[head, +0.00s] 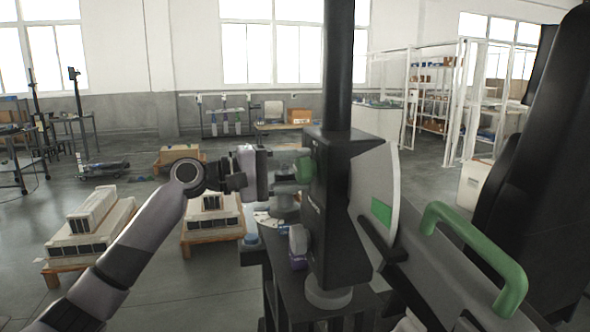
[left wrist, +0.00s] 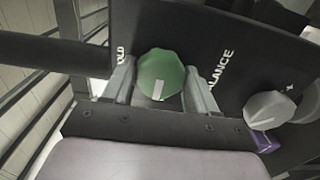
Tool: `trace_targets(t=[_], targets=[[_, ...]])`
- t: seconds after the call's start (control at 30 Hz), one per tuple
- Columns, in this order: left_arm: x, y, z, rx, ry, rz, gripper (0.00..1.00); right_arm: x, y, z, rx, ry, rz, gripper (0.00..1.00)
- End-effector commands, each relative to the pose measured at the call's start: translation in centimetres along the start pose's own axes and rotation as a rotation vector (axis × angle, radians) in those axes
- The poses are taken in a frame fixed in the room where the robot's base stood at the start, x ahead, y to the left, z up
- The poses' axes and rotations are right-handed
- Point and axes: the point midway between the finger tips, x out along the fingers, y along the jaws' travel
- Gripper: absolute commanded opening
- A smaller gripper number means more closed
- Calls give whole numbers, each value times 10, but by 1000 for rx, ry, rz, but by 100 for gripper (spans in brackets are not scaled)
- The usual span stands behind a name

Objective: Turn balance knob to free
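A green faceted knob (head: 305,169) is on the left side of the black column head (head: 333,180). In the left wrist view the green knob (left wrist: 160,74) has a white mark pointing down. Lettering ending in "OLD" is to its left and "BALANCE" to its right. My left gripper (head: 294,171) reaches in from the left; its fingers (left wrist: 161,85) stand on either side of the green knob, with what look like narrow gaps. A grey knob (left wrist: 269,109) with a white mark is further right, outside the fingers. My right gripper is not in view.
A green handle (head: 478,252) stands out at right, beside a pale curved plate with a green patch (head: 381,211). A dark post rises above the column head. Pallets with pale stacked units (head: 92,228) are on the floor at left. Open floor lies between them.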

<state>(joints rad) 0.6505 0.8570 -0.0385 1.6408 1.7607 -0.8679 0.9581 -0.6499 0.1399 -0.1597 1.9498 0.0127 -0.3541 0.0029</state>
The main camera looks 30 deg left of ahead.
Motion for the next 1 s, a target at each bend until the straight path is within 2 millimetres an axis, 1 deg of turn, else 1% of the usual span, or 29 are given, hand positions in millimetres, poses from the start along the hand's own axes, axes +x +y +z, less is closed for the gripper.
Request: trace_targets(t=[0.03,0.07,0.33,0.43,0.57,0.8,1.0], targets=[[0,0,0,-3,-1,0,73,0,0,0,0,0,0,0],[0,0,0,-2,-1,0,82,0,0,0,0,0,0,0],[0,0,0,0,0,0,82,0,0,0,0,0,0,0],[-4,-1,0,0,0,0,82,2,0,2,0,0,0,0],[-20,-4,0,2,2,-2,82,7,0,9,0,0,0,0],[-55,-4,0,-1,1,-2,82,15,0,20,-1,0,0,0],[-70,-1,0,-1,-1,-1,82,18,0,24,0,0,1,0]])
